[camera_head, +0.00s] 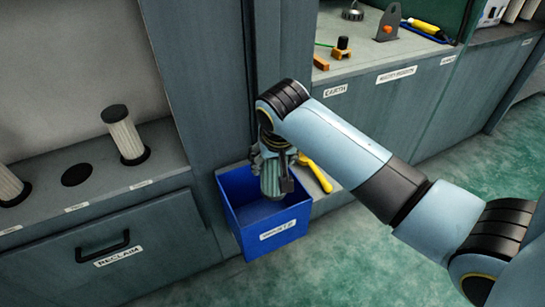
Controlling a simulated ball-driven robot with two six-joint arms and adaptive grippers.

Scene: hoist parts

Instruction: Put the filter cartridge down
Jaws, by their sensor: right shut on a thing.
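My right gripper (285,167) points down over the open blue bin (268,239), with my arm coming in from the right. It is shut on a grey-green filter cartridge (269,182), which hangs roughly upright at the mouth of the bin. The wrist and fingers hide part of the cartridge, and I cannot tell whether it touches the bin. My left gripper is not in view.
Two pale pleated cartridges, one dark-capped (126,137) and one at the left edge (9,185), stand on the left ledge beside an empty dark hole (76,175). A yellow-handled tool (318,175) lies right of the bin. Small parts occupy the back counter (363,53).

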